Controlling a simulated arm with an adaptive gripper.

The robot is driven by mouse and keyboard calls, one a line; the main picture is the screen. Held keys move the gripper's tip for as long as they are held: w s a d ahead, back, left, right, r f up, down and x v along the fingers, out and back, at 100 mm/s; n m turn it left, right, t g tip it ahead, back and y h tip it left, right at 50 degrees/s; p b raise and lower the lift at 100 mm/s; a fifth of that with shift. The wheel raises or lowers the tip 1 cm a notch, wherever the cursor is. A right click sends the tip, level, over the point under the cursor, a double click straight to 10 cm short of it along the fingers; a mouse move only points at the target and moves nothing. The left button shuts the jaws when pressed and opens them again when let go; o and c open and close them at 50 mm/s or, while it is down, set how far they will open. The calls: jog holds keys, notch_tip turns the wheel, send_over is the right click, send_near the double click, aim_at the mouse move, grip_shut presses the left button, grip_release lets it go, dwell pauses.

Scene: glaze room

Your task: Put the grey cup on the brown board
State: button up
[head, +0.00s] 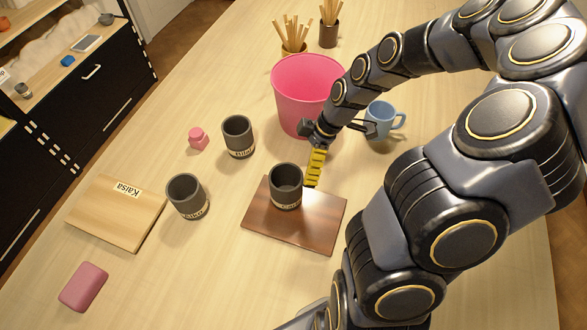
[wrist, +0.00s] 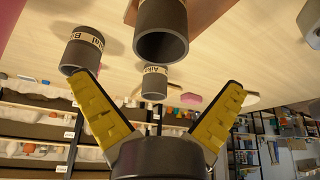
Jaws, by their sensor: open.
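A grey cup (head: 286,188) stands upright on the brown board (head: 323,228), near its back edge. Two more dark grey cups stand on the table: one behind and left (head: 238,135), one left of the board (head: 186,195). Each has a pale label band low down. My gripper (head: 315,170) is just behind and right of the cup on the board, apart from it. In the wrist view, its yellow fingers (wrist: 155,92) are spread with nothing between them. The cup on the board looms close (wrist: 160,20), beyond the fingertips, with part of the board (wrist: 206,12) beside it.
A pink bucket (head: 300,100) stands behind my gripper, with a blue mug (head: 380,121) to its right. A pale board (head: 112,215) marked Kaisa and a pink block (head: 83,288) lie at left. A small pink jar (head: 198,139) and stick holders (head: 329,35) stand farther back.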

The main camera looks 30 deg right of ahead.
jog(key=s+a+r+m+g+h, duration=0.25)
jog(key=s+a+r, duration=0.35)
jog(key=r, duration=0.4)
jog(key=s+a+r+m+h, duration=0.1)
jog(key=s+a+r+m, duration=0.1)
jog(key=s+m, duration=0.3)
jog(key=s+a+r+m+g, duration=0.1)
jog(key=s+a+r+m, duration=0.1)
jog(key=s+m, duration=0.4)
jog(key=shift+s+r+h, duration=0.35)
jog(key=shift+s, duration=0.8)
